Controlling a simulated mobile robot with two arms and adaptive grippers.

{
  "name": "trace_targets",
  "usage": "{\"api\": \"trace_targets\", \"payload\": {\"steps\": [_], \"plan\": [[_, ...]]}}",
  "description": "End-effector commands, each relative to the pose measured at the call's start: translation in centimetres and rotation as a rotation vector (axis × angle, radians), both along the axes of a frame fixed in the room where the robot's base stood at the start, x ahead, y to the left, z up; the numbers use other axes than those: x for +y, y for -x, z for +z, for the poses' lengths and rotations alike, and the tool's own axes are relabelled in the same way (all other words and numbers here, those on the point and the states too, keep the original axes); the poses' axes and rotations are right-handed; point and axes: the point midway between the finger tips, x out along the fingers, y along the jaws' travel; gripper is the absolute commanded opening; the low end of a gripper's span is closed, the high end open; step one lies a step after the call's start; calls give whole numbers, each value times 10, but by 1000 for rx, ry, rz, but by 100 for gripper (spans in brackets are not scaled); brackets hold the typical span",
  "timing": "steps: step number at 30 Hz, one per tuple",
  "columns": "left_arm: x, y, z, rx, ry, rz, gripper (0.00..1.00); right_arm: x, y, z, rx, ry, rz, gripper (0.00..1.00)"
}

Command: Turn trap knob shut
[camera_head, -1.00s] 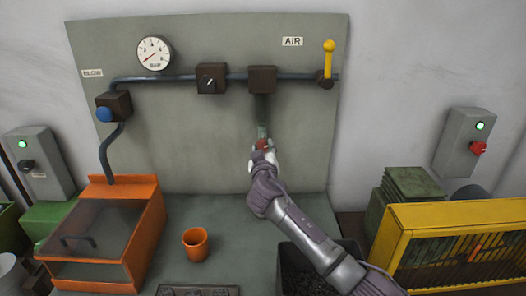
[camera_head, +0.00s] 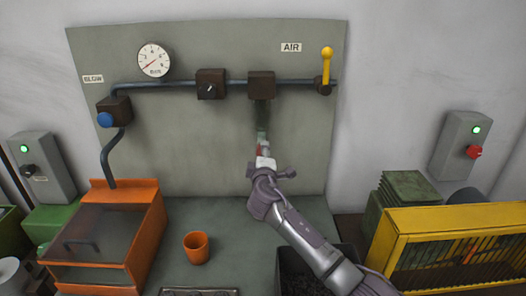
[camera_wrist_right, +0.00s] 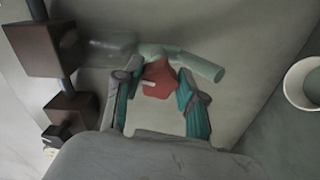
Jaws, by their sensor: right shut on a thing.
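The trap knob (camera_wrist_right: 160,80) is red with a pale mark on its face. It sits at the lower end of a translucent greenish trap (camera_wrist_right: 192,62) that hangs below a brown block (camera_head: 261,85) on the pipe. My right gripper (camera_wrist_right: 160,92) is shut on the knob, with a finger on each side of it in the right wrist view. In the head view my right gripper (camera_head: 264,162) covers most of the knob. My left gripper is not in view.
The yellow AIR lever (camera_head: 327,65) points up at the pipe's right end. A gauge (camera_head: 154,60) and a dark knob block (camera_head: 210,84) are further left. An orange cup (camera_head: 196,247), an orange box (camera_head: 140,235), a dark bin (camera_head: 335,255) and a yellow guard (camera_head: 450,212) stand below.

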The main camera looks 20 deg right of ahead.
Motion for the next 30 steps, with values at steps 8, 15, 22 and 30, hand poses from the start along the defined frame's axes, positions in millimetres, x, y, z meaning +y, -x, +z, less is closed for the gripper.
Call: {"api": "trace_targets", "payload": {"steps": [8, 15, 22, 30], "plan": [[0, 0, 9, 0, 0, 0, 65, 0, 0, 0, 46, 153, 0, 5], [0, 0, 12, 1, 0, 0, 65, 0, 0, 0, 64, 216, 0, 5], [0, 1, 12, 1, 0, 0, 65, 0, 0, -1, 68, 230, 0, 5], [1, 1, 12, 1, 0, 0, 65, 0, 0, -1, 68, 230, 0, 5]]}}
